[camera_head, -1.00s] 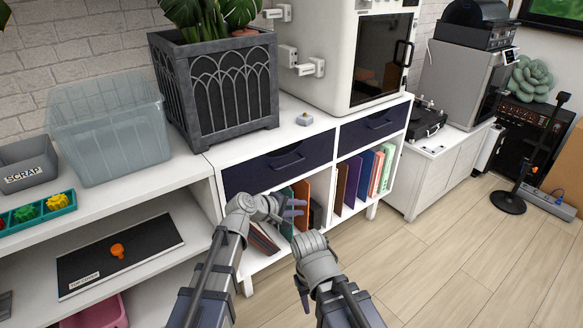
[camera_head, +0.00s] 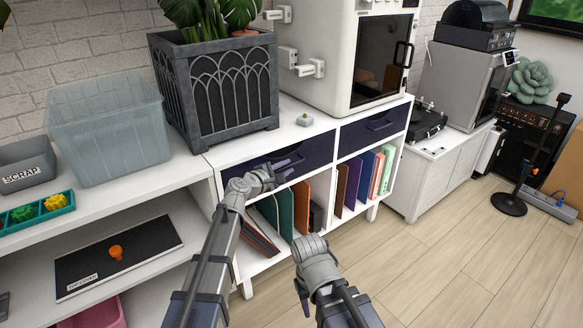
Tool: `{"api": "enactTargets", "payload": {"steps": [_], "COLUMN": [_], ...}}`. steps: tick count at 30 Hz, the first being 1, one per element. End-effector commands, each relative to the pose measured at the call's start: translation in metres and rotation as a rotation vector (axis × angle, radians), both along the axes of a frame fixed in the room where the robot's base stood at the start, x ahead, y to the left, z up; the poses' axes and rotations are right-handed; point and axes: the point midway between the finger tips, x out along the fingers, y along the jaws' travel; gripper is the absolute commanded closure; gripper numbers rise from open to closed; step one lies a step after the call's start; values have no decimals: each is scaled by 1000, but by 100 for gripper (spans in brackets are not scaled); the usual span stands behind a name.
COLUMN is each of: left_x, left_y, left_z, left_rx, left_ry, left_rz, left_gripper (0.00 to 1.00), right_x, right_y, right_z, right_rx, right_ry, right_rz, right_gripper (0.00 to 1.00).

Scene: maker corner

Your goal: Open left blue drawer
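The left blue drawer (camera_head: 240,177) is a dark navy front in the white cabinet, below the planter. It looks shut, flush with the cabinet. Its handle, near the middle of the front, is largely covered by my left gripper (camera_head: 286,166). The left gripper's purplish fingers lie in front of the drawer at handle height. Whether they touch the handle, and how far apart they are, I cannot tell. My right gripper is hidden behind its own wrist, low in the centre. The right blue drawer (camera_head: 372,131) is shut, with its handle visible.
Books and folders (camera_head: 345,187) stand in the open shelves under the drawers. A grey planter (camera_head: 221,92), a small white-and-orange object (camera_head: 304,120) and a white oven-like machine (camera_head: 335,60) stand on the cabinet top. Clear wooden floor (camera_head: 450,245) lies to the right.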

Motion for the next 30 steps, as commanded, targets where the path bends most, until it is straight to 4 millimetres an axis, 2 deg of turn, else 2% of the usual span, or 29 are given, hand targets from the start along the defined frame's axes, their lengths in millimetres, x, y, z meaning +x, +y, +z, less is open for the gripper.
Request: {"api": "enactTargets", "payload": {"steps": [1,6,15,22,30], "left_x": [10,26,27,27,27], "left_y": [-6,-17,-19,-19,-19], "left_z": [-4,-8,-7,-7,-8], "left_rx": [1,-1,0,0,0], "left_ry": [0,1,0,1,0], "left_rz": [-2,-1,0,-1,-1], "left_gripper": [75,75,75,100,100], "right_x": [0,0,0,0,0], "right_y": [0,0,0,0,0], "right_z": [-4,-8,-7,-7,-7], "right_rx": [0,-1,-1,-1,-1], "right_ry": [0,0,0,0,0], "right_rz": [0,1,1,1,1], "right_gripper": [50,50,50,50,50]}}
